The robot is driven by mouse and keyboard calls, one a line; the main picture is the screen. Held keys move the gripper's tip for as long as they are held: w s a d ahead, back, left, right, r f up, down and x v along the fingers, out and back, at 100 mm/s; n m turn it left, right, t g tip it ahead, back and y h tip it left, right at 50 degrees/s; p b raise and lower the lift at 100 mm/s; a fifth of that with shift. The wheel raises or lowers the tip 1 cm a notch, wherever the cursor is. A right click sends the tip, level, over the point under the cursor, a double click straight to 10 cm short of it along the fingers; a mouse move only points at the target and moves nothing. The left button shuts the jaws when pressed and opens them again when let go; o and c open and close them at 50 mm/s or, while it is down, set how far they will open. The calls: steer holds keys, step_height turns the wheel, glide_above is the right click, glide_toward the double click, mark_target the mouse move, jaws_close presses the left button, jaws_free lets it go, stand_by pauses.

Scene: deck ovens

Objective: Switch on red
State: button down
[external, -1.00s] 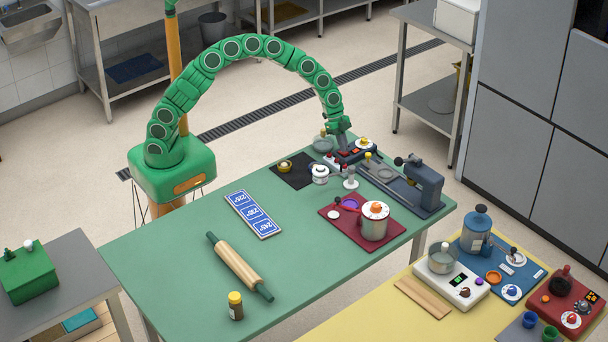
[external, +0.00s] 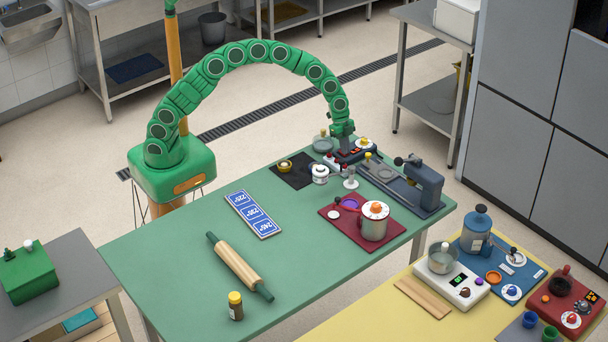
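My gripper (external: 343,142) points down at the far right part of the green table, at the end of the arched green arm. It is just over or touching a dark switch box (external: 364,154) with small red parts on its top. The gripper covers part of this box, so I cannot tell which switch is under it or whether it is on. The fingers are too small to show whether they are open or shut. A white piece with red knobs (external: 334,164) sits in front of the box.
Near the gripper stand a clear glass bowl (external: 323,143), a white jar (external: 320,174) and a grey press-like machine (external: 427,187). A red board (external: 340,222) with a pot (external: 374,226) is nearer.

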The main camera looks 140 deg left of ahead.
steer(key=shift+s+d+f, duration=0.1)
steer(key=shift+s+f, duration=0.05)
steer(key=shift+f, duration=0.1)
steer(key=shift+s+f, duration=0.15)
steer(key=shift+s, duration=0.35)
steer(key=shift+s+f, duration=0.15)
steer(key=shift+s, duration=0.35)
steer(key=shift+d, duration=0.1)
steer(key=shift+s+r, duration=0.15)
steer(key=shift+r, duration=0.5)
steer(key=s+v, duration=0.1)
steer(key=v, duration=1.2)
steer(key=shift+s, duration=0.4)
steer(key=shift+f, duration=0.1)
